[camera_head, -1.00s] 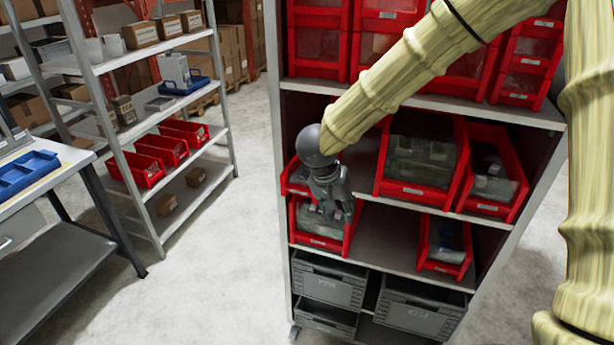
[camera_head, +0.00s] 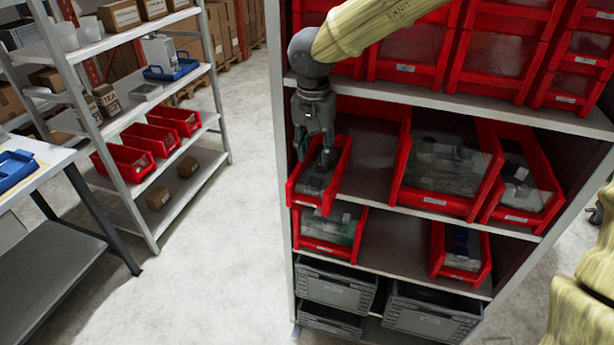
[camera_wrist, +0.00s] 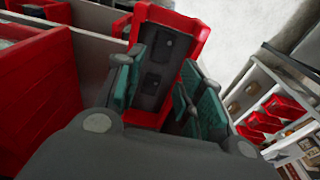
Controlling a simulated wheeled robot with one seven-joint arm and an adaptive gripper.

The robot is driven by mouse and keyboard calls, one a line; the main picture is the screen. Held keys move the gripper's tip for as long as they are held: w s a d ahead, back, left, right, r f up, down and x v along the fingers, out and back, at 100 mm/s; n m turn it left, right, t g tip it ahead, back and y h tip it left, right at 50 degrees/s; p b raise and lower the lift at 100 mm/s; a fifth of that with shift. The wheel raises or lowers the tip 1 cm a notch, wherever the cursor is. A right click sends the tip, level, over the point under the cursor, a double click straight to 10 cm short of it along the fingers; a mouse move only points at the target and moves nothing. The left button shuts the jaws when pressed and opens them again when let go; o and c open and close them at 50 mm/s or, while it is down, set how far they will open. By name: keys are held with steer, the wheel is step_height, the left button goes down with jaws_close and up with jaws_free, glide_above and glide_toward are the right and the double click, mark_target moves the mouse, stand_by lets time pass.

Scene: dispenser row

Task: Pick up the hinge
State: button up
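A dark grey part that looks like the hinge (camera_head: 314,184) lies in the narrow red bin (camera_head: 333,191) at the left end of the shelf in the head view. In the wrist view the hinge (camera_wrist: 163,62) shows as a dark plate with round holes, inside the red bin (camera_wrist: 196,38). My gripper (camera_head: 320,155) points down over the back part of this bin. In the wrist view its green-padded fingers (camera_wrist: 165,88) are apart, with the bin and the hinge seen between them. Nothing is held. The exact gap between fingertips and hinge is hard to tell.
Two wider red bins (camera_head: 440,198) stand farther right on the same shelf. The shelf board above (camera_head: 430,95) carries more red bins close to my arm. Lower down are two red bins (camera_head: 328,246) and grey crates (camera_head: 335,292). Bare shelf lies right of the hinge's bin.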

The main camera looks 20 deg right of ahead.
glide_above(314, 184)
steer(key=f, duration=0.3)
steer(key=f+p, duration=0.1)
steer(key=f, duration=0.1)
steer(key=shift+s+a, duration=0.1)
steer(key=shift+a, duration=0.15)
steer(key=shift+s+d+f, duration=0.15)
steer(key=shift+d+f, duration=0.05)
steer(key=shift+f+p, duration=0.3)
steer(key=shift+p, duration=0.05)
steer(key=shift+a+f+p, duration=0.1)
steer(key=shift+f+p, duration=0.2)
steer(key=shift+f, duration=0.4)
step_height(314, 184, down, 2)
steer(key=shift+p, duration=0.35)
steer(key=shift+w+f, duration=0.25)
steer(key=shift+f, duration=0.1)
steer(key=shift+c, duration=0.5)
steer(key=c, duration=0.6)
